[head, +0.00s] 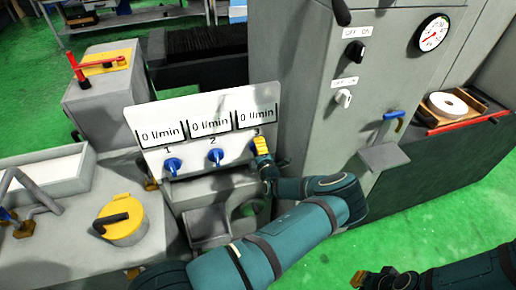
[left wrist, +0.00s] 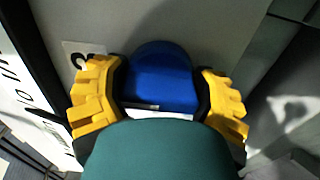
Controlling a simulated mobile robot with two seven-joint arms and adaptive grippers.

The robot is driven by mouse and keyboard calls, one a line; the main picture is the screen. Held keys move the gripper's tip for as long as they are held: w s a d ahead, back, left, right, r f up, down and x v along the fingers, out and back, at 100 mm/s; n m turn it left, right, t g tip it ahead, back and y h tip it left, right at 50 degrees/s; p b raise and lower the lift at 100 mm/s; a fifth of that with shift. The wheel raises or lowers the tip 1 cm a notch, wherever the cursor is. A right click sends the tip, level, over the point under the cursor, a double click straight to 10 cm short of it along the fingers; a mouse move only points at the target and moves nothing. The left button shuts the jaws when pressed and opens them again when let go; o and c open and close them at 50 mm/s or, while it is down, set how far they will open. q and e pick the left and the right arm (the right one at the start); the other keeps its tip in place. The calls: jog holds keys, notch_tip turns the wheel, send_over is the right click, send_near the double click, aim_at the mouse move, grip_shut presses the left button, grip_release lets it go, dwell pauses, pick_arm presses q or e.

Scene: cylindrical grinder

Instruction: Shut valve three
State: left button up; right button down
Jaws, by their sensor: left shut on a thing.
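A white panel (head: 150,117) carries valves 1, 2 and 3, each under a display reading 0 l/min. The blue handles of valve one (head: 172,165) and valve two (head: 216,156) are in plain view. My left gripper (head: 262,152) is at valve three, below the number 3, and hides its handle in the head view. In the left wrist view the blue handle of valve three (left wrist: 160,78) sits between the yellow fingers, which are shut on it. My right gripper (head: 375,279) is low at the bottom edge, away from the valves; its finger opening is unclear.
The grey machine cabinet (head: 290,80) with switches and a gauge (head: 432,33) stands right of the panel. A yellow-lidded pot (head: 121,220) is on the grey surface at left. A tray with a grinding wheel (head: 447,105) is at right. Green floor lies open at lower right.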

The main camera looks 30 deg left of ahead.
pick_arm(q)
jog(key=shift+s+f, duration=0.1)
jog(key=shift+f, duration=0.1)
jog(key=o, duration=1)
jog(key=shift+o, duration=0.8)
jog(key=shift+r, duration=0.1)
jog(key=v, duration=1.2)
